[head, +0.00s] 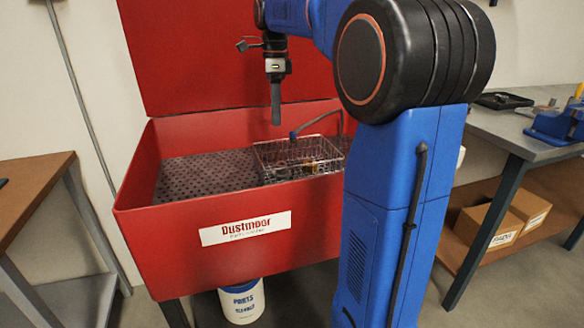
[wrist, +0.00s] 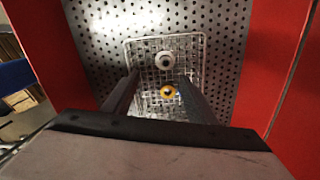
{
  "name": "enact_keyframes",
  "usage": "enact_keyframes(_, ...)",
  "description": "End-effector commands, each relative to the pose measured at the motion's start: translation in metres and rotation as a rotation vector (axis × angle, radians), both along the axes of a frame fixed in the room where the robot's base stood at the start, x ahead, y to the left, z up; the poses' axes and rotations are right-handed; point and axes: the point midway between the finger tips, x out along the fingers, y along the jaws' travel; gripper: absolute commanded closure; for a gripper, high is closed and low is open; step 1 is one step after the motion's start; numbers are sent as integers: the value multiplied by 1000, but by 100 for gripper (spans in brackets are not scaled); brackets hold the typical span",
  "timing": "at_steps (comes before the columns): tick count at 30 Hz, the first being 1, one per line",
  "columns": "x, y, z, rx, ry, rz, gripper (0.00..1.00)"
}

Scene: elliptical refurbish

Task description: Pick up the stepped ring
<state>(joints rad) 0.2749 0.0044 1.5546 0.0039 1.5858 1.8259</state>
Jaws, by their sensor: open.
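A wire basket (wrist: 204,50) in the wrist view holds two ring-like parts. One is a pale grey ring (wrist: 165,60) with a dark centre, farther up in the view. The other is a brass-yellow ring (wrist: 168,92) with a dark hole, nearer to me. I cannot tell for sure which is the stepped ring. My gripper (wrist: 158,76) is open and empty, its fingers on either side of the yellow ring in the picture. In the head view my gripper (head: 276,120) points down, well above the basket (head: 262,157), where a brassy part (head: 314,166) shows through the wires.
The basket stands on the perforated floor (head: 205,172) of a red parts washer (head: 145,205) with high walls and a raised lid (head: 195,50). A hose (head: 325,115) arches over the basket's back. Floor left of the basket is clear.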

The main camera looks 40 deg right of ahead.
Motion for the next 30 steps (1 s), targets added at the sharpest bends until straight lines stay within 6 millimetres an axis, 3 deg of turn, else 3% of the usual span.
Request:
enact_keyframes(5, 7, -7, -8, -6, -1, -14, 48)
enact_keyframes(22, 7, -7, -104, -4, 0, -12, 48)
enact_keyframes(30, 7, -7, -124, -4, -1, -12, 48)
